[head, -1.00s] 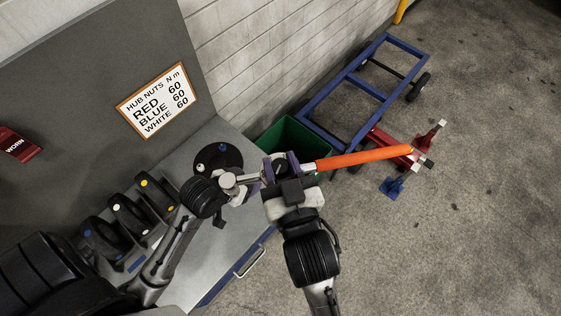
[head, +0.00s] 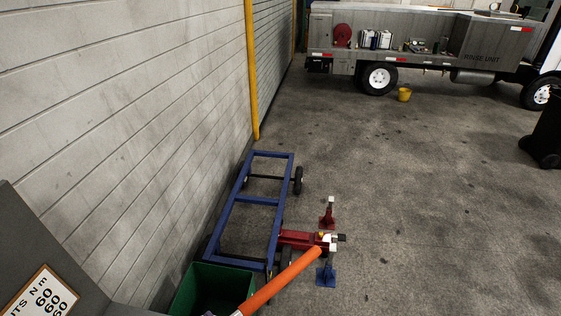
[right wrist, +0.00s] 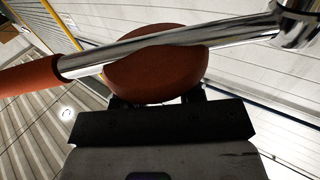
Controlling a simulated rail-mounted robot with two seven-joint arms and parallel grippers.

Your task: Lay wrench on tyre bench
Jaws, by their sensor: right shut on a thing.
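The wrench shows its orange handle (head: 280,283) at the bottom of the head view, reaching up and right past a green bin. In the right wrist view its chrome shaft (right wrist: 150,45) crosses the top, with the orange grip at the left and the metal head at the upper right. My right gripper (right wrist: 155,98) is shut on the wrench; the fingers are mostly hidden behind a dark bar and a rounded reddish-brown shape. Only the grey back panel (head: 40,232) of the tyre bench shows clearly, at the lower left; its top is mostly out of view. My left gripper is out of view.
The torque sign (head: 42,296) is on the panel. The green bin (head: 215,287) and a blue wheeled frame (head: 256,200) stand by the wall. A red jack (head: 300,239) and stands lie right of them. A truck (head: 400,50) is far back; open floor lies between.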

